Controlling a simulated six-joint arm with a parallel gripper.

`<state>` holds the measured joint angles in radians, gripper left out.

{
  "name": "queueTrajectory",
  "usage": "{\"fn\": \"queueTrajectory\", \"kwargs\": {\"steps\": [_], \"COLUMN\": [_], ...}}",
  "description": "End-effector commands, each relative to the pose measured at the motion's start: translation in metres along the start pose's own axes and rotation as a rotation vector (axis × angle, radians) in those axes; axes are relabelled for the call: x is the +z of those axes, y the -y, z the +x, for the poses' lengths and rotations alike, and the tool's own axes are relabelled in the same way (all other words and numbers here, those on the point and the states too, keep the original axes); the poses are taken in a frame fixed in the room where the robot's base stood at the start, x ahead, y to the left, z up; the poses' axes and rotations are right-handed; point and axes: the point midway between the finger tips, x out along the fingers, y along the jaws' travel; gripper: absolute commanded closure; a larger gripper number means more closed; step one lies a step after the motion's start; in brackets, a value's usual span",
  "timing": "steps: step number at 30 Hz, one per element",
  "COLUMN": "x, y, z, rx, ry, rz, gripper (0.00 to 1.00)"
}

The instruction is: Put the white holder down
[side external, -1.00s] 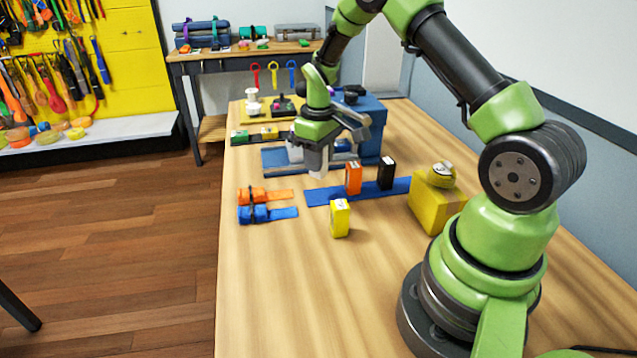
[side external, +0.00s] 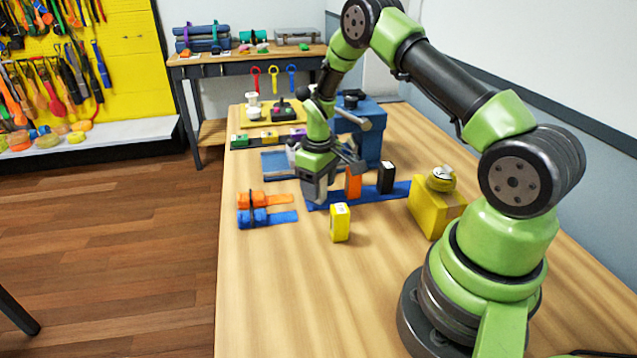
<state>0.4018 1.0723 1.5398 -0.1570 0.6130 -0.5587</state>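My gripper (side external: 317,192) is low over the left end of the blue strip (side external: 399,189), pointing down. A pale grey-white shape shows at its fingers, but I cannot separate the white holder from the grey finger parts. The gap between the fingers is hidden, and so is any contact with the strip. An orange holder (side external: 353,184) stands upright on the strip just right of my gripper. A black holder (side external: 386,177) stands further right on it. A yellow holder (side external: 340,222) stands on the bench in front of the strip.
Orange (side external: 252,198) and blue (side external: 253,218) rolled straps lie left of my gripper. A blue box (side external: 365,130) and a blue tray (side external: 275,165) are behind. The front-left bench is clear.

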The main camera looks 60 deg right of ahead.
Motion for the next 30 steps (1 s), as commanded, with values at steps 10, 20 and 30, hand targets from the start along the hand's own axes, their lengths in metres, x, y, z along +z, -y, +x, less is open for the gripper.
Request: {"fn": "queueTrajectory", "kwargs": {"steps": [10,20,30], "x": [-0.001,-0.001,0.0], "y": [0.0,-0.001,0.002], "z": [-0.012,-0.082,-0.126], "rx": [0.001,0.003,0.002], "ry": [-0.003,-0.006,-0.009], "rz": [0.0,0.0,0.002], "gripper": [0.43,0.43,0.43]}}
